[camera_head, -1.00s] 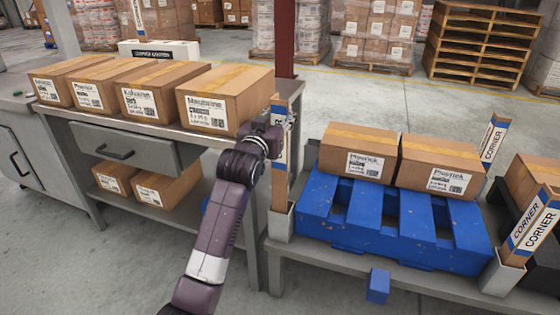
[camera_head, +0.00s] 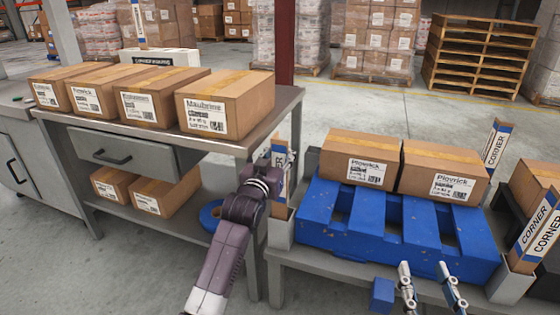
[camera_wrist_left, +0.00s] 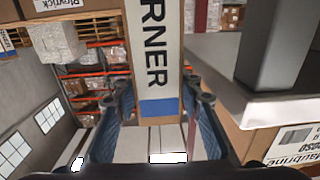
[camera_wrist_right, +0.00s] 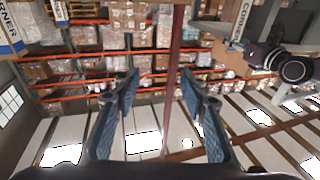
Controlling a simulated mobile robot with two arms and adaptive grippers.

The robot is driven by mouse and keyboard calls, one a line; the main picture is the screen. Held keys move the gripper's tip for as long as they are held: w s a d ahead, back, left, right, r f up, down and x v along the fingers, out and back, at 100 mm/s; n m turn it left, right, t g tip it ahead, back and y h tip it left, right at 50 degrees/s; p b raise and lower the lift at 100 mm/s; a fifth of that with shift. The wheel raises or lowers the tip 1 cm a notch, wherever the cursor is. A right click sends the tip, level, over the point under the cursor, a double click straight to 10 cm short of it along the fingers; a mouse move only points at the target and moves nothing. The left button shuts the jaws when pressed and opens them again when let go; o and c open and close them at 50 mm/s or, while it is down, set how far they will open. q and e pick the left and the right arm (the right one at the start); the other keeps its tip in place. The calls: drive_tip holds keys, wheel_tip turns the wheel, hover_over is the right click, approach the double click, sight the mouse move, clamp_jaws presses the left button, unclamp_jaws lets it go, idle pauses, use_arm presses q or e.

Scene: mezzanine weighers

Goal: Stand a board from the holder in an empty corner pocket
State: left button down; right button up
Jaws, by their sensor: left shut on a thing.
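My left gripper (camera_head: 280,163) is shut on an upright corner board (camera_head: 281,190), white and blue with CORNER lettering. The board also fills the middle of the left wrist view (camera_wrist_left: 156,50). Its lower end is in the grey pocket (camera_head: 280,234) at the blue pallet's near-left corner; its foot is hidden. My right gripper (camera_head: 424,270) is open and empty before the pallet's front edge. Another board (camera_head: 496,145) stands at the back-right corner. The white holder (camera_head: 160,54) stands behind the left table with a board (camera_head: 138,22).
Two cartons (camera_head: 360,158) sit on the blue pallet (camera_head: 345,240). A row of cartons stands on the left table (camera_head: 262,130), whose right end is close to my left arm. A small blue block (camera_head: 383,295) is at the bench's front edge, near my right gripper.

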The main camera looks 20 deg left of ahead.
use_arm(q)
drive_tip(key=shift+f, duration=0.9)
use_arm(e)
drive_tip(key=shift+s+a+r+t, duration=0.15)
drive_tip(key=shift+r+t, duration=0.25)
drive_tip(key=shift+r, duration=0.45)
drive_tip(key=shift+s+r+t, duration=0.1)
drive_tip(key=shift+r+t, duration=0.3)
drive_tip(key=shift+r, duration=0.4)
use_arm(q)
drive_tip(key=shift+f, duration=0.1)
drive_tip(key=c, duration=1.3)
unclamp_jaws()
drive_tip(key=shift+s, duration=0.1)
